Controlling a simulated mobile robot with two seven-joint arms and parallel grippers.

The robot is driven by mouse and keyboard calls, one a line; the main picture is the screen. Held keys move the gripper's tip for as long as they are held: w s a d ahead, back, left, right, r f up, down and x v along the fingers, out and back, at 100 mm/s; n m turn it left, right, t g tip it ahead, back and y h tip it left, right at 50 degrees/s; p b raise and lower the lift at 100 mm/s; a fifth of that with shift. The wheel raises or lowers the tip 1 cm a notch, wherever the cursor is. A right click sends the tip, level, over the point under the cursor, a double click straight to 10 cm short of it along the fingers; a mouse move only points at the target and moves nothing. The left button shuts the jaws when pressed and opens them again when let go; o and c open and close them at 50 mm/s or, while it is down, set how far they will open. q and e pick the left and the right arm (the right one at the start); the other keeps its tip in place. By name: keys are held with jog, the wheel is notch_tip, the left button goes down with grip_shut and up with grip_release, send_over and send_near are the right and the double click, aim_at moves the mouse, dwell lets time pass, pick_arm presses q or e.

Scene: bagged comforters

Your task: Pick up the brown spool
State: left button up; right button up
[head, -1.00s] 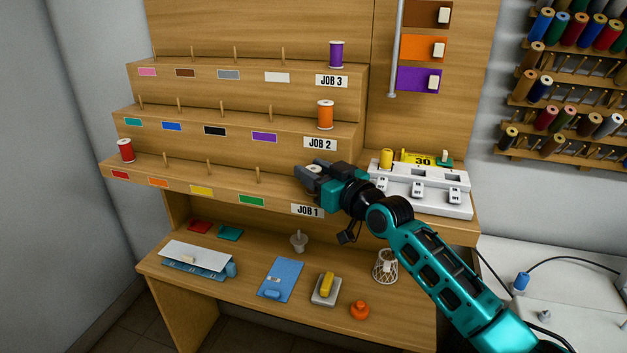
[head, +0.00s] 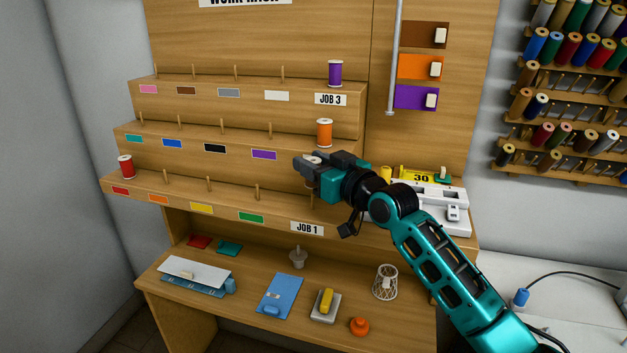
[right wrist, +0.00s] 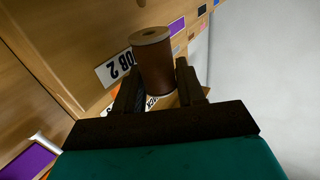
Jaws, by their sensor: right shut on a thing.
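The brown spool (right wrist: 154,65) stands between the fingers of my right gripper (right wrist: 158,85) in the right wrist view, and the gripper is shut on it. In the head view my right gripper (head: 310,168) is in front of the rack's lower steps, above the JOB 1 label (head: 307,228). My left gripper is not in view.
A red spool (head: 125,167), an orange spool (head: 324,133) and a purple spool (head: 335,73) stand on the stepped rack (head: 280,200). A white switch box (head: 452,205) is behind my right arm. Several items lie on the desk below.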

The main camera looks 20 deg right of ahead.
notch_tip(320, 180, up, 14)
jog(key=p, duration=0.1)
jog(key=shift+r, duration=0.1)
dwell(0.4)
